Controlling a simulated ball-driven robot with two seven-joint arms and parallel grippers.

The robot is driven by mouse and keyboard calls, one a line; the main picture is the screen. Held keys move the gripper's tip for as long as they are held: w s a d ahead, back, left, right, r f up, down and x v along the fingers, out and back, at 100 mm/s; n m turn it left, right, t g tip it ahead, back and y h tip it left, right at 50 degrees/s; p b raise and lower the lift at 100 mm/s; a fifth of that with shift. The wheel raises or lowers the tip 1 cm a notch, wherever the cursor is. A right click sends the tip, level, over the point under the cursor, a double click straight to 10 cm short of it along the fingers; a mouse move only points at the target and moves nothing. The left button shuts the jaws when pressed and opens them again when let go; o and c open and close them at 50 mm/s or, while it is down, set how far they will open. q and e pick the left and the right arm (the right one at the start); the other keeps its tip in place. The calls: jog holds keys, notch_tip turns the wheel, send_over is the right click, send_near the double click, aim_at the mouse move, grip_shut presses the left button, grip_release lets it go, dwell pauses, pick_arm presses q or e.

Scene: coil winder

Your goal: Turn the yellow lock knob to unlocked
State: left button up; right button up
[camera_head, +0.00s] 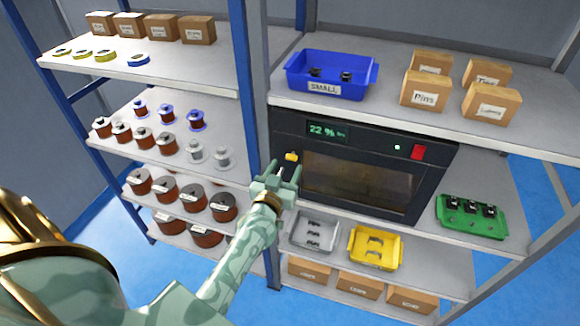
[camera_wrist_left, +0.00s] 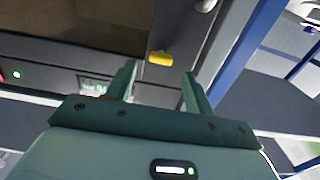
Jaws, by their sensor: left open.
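The yellow lock knob (camera_head: 292,156) is on the left side of the front of a black cabinet (camera_head: 438,160) with a dark window. In the head view it lies nearly level. It also shows in the left wrist view (camera_wrist_left: 160,59), just beyond the gap between the fingers. My left gripper (camera_head: 284,172) is open and empty, close in front of and a little below the knob. In the left wrist view its fingertips (camera_wrist_left: 162,68) are on either side of the knob's position, and I cannot tell any contact. My right gripper is not in view.
The cabinet has a green display (camera_head: 326,131) and a red switch (camera_head: 418,152). A blue upright (camera_head: 243,60) stands just left of it. A blue bin (camera_head: 330,75) is above; grey (camera_head: 314,232) and yellow (camera_head: 375,248) trays are below. A green tray (camera_head: 471,216) is at right.

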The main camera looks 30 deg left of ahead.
aim_at(290, 159)
pick_arm(q)
jog(key=b+x, duration=0.1)
jog(key=x, duration=0.3)
jog(key=shift+w, duration=0.15)
jog(key=c, duration=1)
